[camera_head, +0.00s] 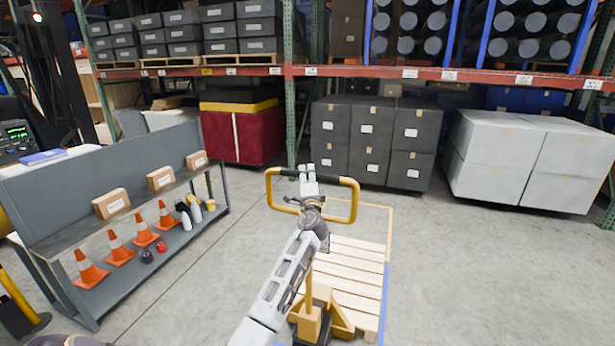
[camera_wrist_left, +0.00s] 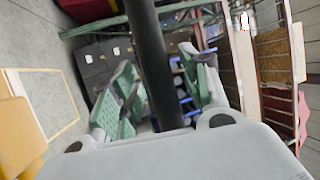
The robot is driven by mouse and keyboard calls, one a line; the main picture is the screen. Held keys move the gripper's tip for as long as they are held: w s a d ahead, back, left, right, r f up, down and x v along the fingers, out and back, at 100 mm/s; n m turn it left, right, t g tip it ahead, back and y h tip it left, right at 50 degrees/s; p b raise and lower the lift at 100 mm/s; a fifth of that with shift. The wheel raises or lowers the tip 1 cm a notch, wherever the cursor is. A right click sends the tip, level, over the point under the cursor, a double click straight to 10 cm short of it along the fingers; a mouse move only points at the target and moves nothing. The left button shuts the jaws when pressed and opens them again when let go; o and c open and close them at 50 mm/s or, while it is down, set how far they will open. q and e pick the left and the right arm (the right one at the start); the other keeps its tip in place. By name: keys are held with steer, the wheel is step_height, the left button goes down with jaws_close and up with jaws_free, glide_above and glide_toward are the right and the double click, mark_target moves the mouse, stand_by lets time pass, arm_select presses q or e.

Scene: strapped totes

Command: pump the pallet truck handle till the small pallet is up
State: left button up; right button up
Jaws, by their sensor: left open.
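The pallet truck's handle is a yellow loop (camera_head: 355,200) with a black grip bar (camera_head: 289,173) along its top. Below it stands the truck's yellow base (camera_head: 311,325), partly hidden by my arm. The small wooden pallet (camera_head: 350,274) lies low, at or near floor level; I cannot tell its exact height. My left gripper (camera_head: 308,172) is at the top of the loop. In the left wrist view the black bar (camera_wrist_left: 156,65) runs between the open green-padded fingers (camera_wrist_left: 160,90), and no clear grip on it shows. My right gripper is out of view.
A grey workbench (camera_head: 100,185) with small boxes and orange cones (camera_head: 143,235) stands at left. Dark stacked totes (camera_head: 370,142), white totes (camera_head: 515,160) and a red strapped stack (camera_head: 240,133) stand behind, under the racking. The floor (camera_head: 460,270) at right is clear.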

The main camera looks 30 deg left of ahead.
arm_select(q)
steer(key=shift+w+a, duration=0.15)
steer(key=shift+w, duration=0.05)
jaws_close()
stand_by(0.4)
